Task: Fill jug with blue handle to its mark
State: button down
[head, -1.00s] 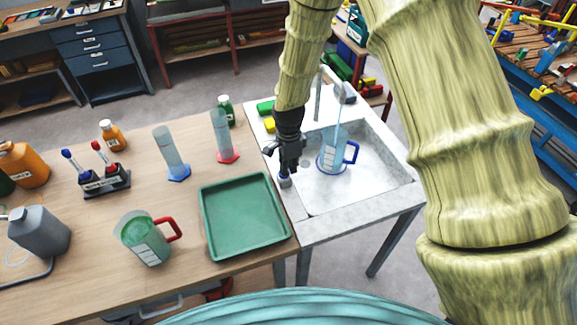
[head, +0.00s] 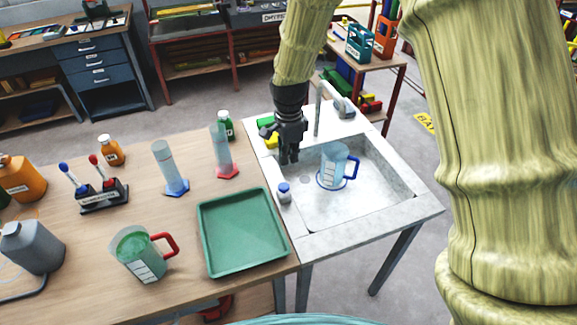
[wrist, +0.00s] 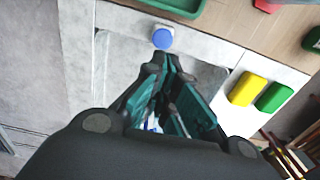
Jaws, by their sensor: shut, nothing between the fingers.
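The jug with the blue handle (head: 333,168) stands upright in the sink (head: 375,195), its handle to the right. It looks bluish inside; I cannot read its level against the mark. The tap (head: 318,112) rises behind it, with no stream visible. A blue-topped knob (head: 284,191) sits on the sink's left rim and also shows in the wrist view (wrist: 163,38). My gripper (head: 289,160) is shut and empty, above the left side of the sink, apart from knob and jug. Its fingertips (wrist: 168,68) point toward the knob side in the wrist view.
A red-handled jug (head: 140,258) with green liquid, a green tray (head: 241,232) and two cylinders (head: 168,165) (head: 222,150) stand on the wooden bench left of the sink. Yellow (wrist: 247,89) and green (wrist: 274,97) blocks lie on the sink's rim.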

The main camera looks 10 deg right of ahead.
jog(key=shift+r, duration=1)
